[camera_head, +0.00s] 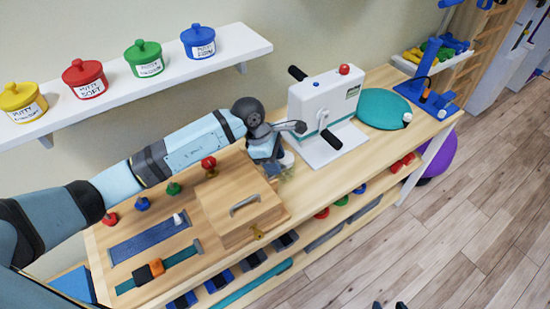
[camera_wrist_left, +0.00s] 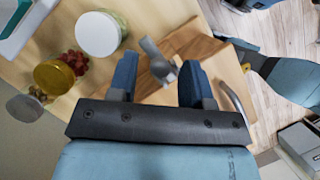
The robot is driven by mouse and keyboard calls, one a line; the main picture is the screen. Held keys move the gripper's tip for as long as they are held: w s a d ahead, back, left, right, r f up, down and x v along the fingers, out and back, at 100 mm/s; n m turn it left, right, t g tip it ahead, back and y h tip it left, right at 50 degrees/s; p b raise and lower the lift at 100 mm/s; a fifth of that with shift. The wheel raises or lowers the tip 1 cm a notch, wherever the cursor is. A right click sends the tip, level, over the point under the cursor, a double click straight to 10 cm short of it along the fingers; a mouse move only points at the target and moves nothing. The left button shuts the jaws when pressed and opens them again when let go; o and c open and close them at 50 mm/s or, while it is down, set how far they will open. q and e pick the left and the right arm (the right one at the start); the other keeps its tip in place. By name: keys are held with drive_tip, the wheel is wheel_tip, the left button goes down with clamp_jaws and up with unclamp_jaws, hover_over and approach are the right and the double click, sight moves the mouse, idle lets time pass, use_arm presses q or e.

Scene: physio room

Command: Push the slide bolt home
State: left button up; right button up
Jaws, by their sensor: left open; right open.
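A wooden box with a metal handle (camera_head: 245,204) stands on the bench. My left gripper (camera_head: 272,168) is over the box's far right corner and hides what lies beneath it in the head view. In the left wrist view its two blue fingers (camera_wrist_left: 159,88) are apart. A small grey metal piece (camera_wrist_left: 158,62) shows between them, against the wood; it looks like the slide bolt, but its exact position and any contact with the fingers cannot be told. Two dark tips at the bottom edge of the head view look like my right gripper (camera_head: 388,304), apart and far from the box.
A white crank machine (camera_head: 325,108) stands right of the box, beside a teal disc (camera_head: 383,108). A jar with a gold lid (camera_wrist_left: 54,77) and a white-lidded jar (camera_wrist_left: 98,34) stand near my left gripper. A shelf (camera_head: 130,90) with putty pots hangs behind.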

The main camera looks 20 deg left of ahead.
use_arm(q)
drive_tip(key=shift+c, duration=0.3)
clamp_jaws()
drive_tip(key=shift+s+a+f+b, duration=0.1)
drive_tip(key=shift+s+a+b, duration=0.2)
drive_tip(key=shift+s+a, duration=0.8)
drive_tip(key=shift+s+d, duration=0.1)
drive_tip(key=shift+d, duration=0.05)
drive_tip(key=shift+c, duration=0.7)
unclamp_jaws()
drive_tip(key=shift+o, duration=1)
drive_tip(key=shift+s, duration=0.15)
